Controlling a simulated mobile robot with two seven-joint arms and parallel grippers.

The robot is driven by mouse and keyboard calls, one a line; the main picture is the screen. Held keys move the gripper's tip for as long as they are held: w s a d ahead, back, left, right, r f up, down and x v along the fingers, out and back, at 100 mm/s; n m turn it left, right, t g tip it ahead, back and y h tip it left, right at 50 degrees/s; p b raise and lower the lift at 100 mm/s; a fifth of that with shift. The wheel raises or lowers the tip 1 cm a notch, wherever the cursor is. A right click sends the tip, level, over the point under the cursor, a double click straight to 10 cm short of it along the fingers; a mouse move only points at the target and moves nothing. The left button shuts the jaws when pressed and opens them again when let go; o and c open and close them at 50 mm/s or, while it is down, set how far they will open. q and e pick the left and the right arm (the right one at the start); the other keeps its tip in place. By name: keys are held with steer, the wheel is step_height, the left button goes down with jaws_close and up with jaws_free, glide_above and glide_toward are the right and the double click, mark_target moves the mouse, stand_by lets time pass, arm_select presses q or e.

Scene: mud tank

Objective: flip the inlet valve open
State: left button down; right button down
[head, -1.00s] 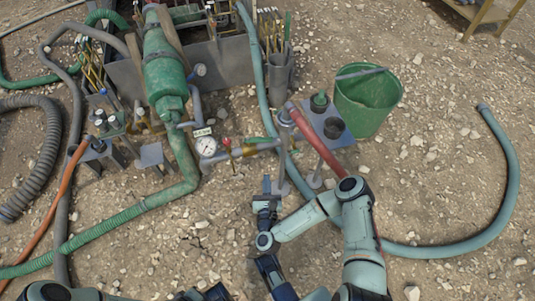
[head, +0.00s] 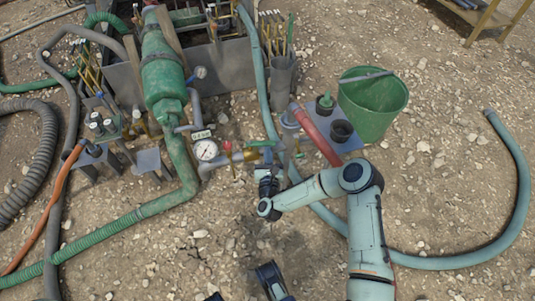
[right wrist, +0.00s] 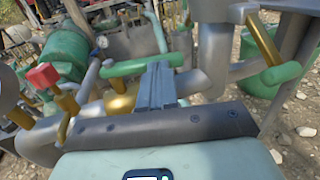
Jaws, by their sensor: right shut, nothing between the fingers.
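My right gripper (head: 267,172) is shut and empty, just below the valve pipe in the head view. In the right wrist view its closed grey fingers (right wrist: 157,85) reach up to a green lever handle (right wrist: 115,68) and overlap it; I cannot tell if they touch it. This green handle (head: 262,143) lies along the pipe in the head view. A second green lever (right wrist: 281,73) is at the right of the wrist view, on a brass stem. A red handle (right wrist: 42,77) is at the left, beside the pressure gauge (head: 206,150). Dark parts of mine at the bottom edge are unclear.
A green bucket (head: 372,108) stands right of a small stand with cups (head: 341,131). A red hose (head: 318,138) and pale blue hose (head: 505,225) run close to my right arm. The green pump cylinder (head: 163,75) is left. Bare gravel lies in front.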

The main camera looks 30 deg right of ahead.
steer(key=shift+w, duration=0.2)
steer(key=shift+d, duration=0.1)
steer(key=d+n+y, duration=0.1)
steer(key=w+d+n+t+y, duration=0.1)
steer(key=y, duration=0.1)
steer(key=shift+w, duration=0.15)
stand_by(0.5)
